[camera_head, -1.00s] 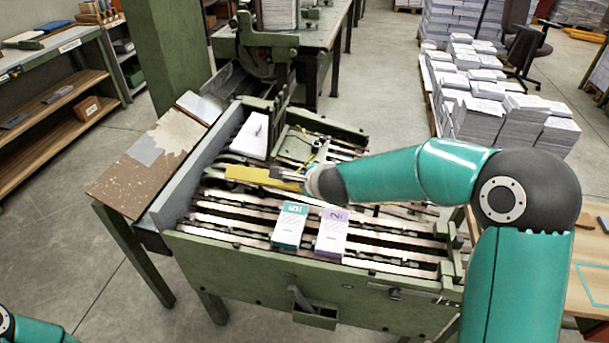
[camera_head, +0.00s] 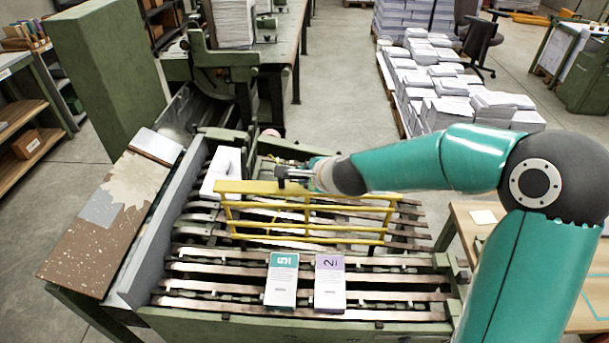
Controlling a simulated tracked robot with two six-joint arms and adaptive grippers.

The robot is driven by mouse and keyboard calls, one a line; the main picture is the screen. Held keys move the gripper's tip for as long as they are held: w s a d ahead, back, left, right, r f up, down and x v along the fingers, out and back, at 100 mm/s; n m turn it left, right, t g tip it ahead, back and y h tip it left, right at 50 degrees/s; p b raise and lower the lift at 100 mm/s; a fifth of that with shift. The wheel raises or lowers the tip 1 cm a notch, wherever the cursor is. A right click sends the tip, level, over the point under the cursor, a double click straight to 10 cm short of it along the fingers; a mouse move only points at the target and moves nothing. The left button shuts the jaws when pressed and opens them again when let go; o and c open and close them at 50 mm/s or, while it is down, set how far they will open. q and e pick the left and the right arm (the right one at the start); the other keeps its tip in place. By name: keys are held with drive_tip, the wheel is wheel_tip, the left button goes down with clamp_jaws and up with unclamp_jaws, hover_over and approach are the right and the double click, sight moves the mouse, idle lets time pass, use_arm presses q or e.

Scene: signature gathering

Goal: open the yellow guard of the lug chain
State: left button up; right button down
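The yellow guard (camera_head: 310,239) is a barred frame across the lug chain (camera_head: 205,266), with its flat top rail along the far side. It stands raised at a tilt, its bars facing me. My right gripper (camera_head: 280,174) is at the top rail, left of its middle, and appears to touch it. The fingers are small and partly hidden, so I cannot tell whether they are closed on the rail. My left gripper is out of view.
A teal-topped booklet stack (camera_head: 281,283) and a purple-topped stack (camera_head: 330,285) lie on the chain in front of the guard. A white block (camera_head: 221,172) sits behind its left end. A brown sloping board (camera_head: 95,240) flanks the left side. Paper stacks (camera_head: 437,90) stand behind.

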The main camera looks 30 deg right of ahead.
drive_tip(key=shift+w+a+r, duration=0.1)
drive_tip(key=shift+a, duration=0.05)
drive_tip(key=c, duration=1.1)
unclamp_jaws()
drive_tip(key=shift+s, duration=0.2)
drive_tip(key=v, duration=1.1)
drive_tip(key=shift+s+r, duration=0.25)
drive_tip(key=shift+s, duration=0.05)
